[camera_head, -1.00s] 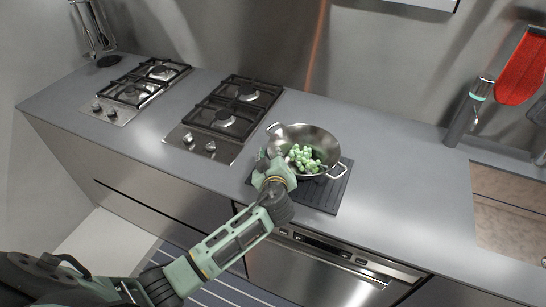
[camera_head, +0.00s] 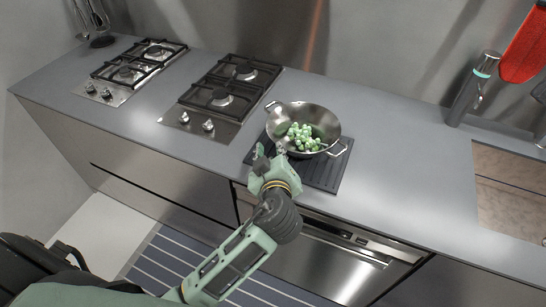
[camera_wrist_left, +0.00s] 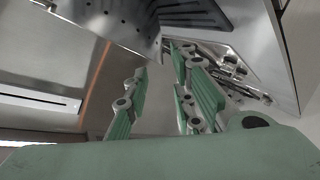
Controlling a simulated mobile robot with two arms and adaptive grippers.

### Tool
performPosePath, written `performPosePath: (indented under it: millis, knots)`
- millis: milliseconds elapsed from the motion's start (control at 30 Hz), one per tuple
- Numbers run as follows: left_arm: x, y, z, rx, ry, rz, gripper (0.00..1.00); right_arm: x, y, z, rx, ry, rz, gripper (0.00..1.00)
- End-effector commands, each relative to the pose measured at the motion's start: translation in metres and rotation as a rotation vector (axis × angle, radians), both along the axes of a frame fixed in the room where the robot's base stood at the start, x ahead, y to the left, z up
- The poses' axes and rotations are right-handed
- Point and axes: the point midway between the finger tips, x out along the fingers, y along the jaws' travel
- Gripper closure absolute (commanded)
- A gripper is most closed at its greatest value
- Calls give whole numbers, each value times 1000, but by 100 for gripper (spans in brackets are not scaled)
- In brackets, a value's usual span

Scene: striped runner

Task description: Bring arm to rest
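My left arm comes in from the lower left in the head view. Its green left gripper (camera_head: 268,152) is over the counter's front edge, at the near left side of a steel pan (camera_head: 322,118). The pan holds a bunch of green grapes (camera_head: 303,137) and stands on a dark ridged mat (camera_head: 325,178). In the left wrist view the two green fingers (camera_wrist_left: 162,95) are apart with nothing between them, so the gripper is open and empty. My right gripper is in neither view.
Two gas hobs, one at the left (camera_head: 138,66) and one in the middle (camera_head: 232,92), are set in the grey counter (camera_head: 400,150). A striped runner (camera_head: 180,270) lies on the floor.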

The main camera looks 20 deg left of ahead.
Motion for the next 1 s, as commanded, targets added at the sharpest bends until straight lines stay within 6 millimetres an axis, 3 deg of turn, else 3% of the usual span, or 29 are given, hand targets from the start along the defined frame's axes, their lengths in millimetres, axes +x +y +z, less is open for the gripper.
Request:
performPosePath:
  millis: [667,767,833,1000]
  knots:
    - [-9,0,-1,6,19,-2,77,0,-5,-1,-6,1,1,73]
    - [-24,6,-19,30,112,-19,77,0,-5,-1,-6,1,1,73]
    - [-46,13,-40,63,229,-54,77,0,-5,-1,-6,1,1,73]
    - [-121,24,-93,161,580,-254,77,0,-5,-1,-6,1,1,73]
